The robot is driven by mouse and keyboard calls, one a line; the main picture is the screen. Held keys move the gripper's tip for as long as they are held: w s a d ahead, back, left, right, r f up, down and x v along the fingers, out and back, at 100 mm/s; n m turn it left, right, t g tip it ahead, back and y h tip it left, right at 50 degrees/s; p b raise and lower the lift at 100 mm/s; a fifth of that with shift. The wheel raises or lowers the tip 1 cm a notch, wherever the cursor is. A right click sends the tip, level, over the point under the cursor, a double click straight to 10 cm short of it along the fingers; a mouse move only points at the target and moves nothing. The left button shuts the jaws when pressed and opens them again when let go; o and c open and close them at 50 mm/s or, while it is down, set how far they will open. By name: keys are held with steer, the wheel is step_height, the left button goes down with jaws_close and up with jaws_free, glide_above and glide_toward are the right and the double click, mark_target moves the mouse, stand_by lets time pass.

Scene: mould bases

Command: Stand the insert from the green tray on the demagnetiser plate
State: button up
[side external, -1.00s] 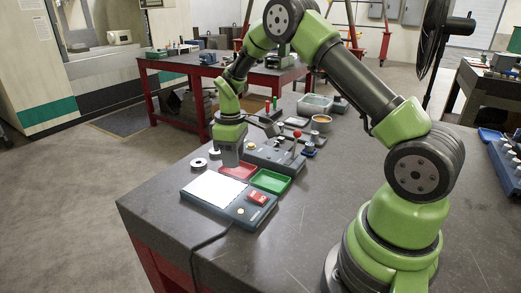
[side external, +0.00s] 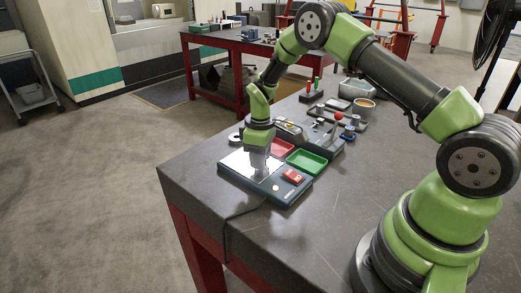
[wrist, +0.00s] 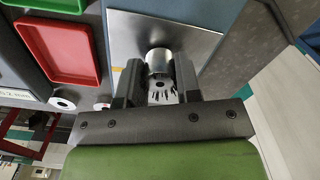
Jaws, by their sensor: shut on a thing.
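My gripper (side external: 260,158) points down over the demagnetiser plate (side external: 233,164), the bright square on a blue-grey box. In the wrist view, my gripper (wrist: 158,85) is shut on a silver cylindrical insert (wrist: 159,63), with a finger on either side. The plate also shows in the wrist view (wrist: 203,42), behind the insert. I cannot tell whether the insert touches it. The green tray (side external: 307,161), just behind the box, looks empty; its edge shows in the wrist view (wrist: 48,4).
A red tray (side external: 282,147) lies beside the green one. The box has a red switch (side external: 292,176) and a cable at the front. A grey fixture with a red-knobbed lever (side external: 338,116) and a tan cup (side external: 363,106) stand behind. The front bench top is clear.

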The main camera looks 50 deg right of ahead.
steer(key=shift+f, duration=0.15)
steer(key=o, duration=1.1)
step_height(320, 180, up, 10)
